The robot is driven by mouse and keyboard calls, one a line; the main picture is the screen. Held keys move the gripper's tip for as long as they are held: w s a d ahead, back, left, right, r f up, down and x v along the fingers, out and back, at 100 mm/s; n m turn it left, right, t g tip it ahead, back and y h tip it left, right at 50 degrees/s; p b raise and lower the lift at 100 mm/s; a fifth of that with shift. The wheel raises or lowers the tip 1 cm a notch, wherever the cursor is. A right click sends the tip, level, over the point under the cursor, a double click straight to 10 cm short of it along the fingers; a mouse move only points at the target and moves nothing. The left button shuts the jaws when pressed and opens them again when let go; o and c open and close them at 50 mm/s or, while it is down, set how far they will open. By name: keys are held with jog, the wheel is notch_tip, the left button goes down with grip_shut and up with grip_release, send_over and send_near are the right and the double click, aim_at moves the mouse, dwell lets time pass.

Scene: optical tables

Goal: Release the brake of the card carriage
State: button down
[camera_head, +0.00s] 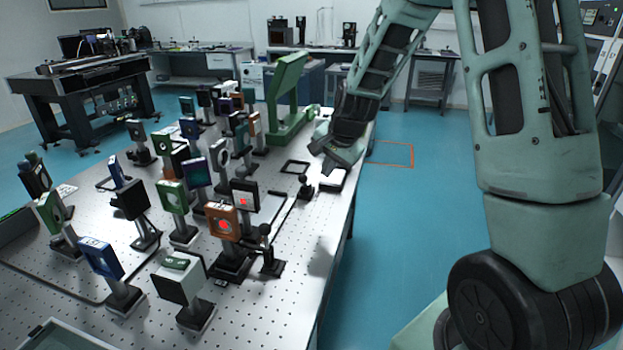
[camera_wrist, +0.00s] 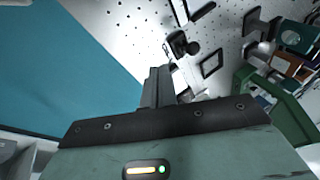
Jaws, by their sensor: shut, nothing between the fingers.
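My gripper (camera_head: 327,172) hangs over the right edge of the perforated optical table (camera_head: 285,285), its fingers together and empty. In the wrist view my gripper's shut fingers (camera_wrist: 157,85) point toward the table. Just left of it stands a small black post with a round knob (camera_head: 305,188), also in the wrist view (camera_wrist: 181,44); the fingers look apart from it. A thin dark rod runs from there toward an orange-framed card (camera_head: 222,224) with a red spot, on a black base. I cannot tell which part is the brake.
A white-topped box (camera_head: 334,181) sits under my gripper. A green bracket (camera_head: 290,105) rises behind, and an empty black frame (camera_head: 295,167) lies on the table. Several post-mounted optics crowd the left side. Blue floor (camera_head: 420,230) is clear to the right.

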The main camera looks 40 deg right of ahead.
aim_at(304, 182)
jog(key=x, duration=0.8)
jog(key=shift+s+p, duration=0.1)
jog(key=shift+p, duration=0.3)
jog(key=w, duration=0.1)
jog(key=w+p, duration=0.1)
jog(key=shift+w+a+r, duration=0.1)
jog(key=shift+w+r, duration=0.1)
jog(key=shift+w, duration=0.05)
jog(key=shift+w+p, duration=0.3)
jog(key=shift+w, duration=0.45)
jog(key=shift+w+r, duration=0.1)
jog(key=shift+w+d+r+g+y+p, duration=0.1)
jog(key=shift+d+g+y+p, duration=0.2)
jog(key=shift+p, duration=0.1)
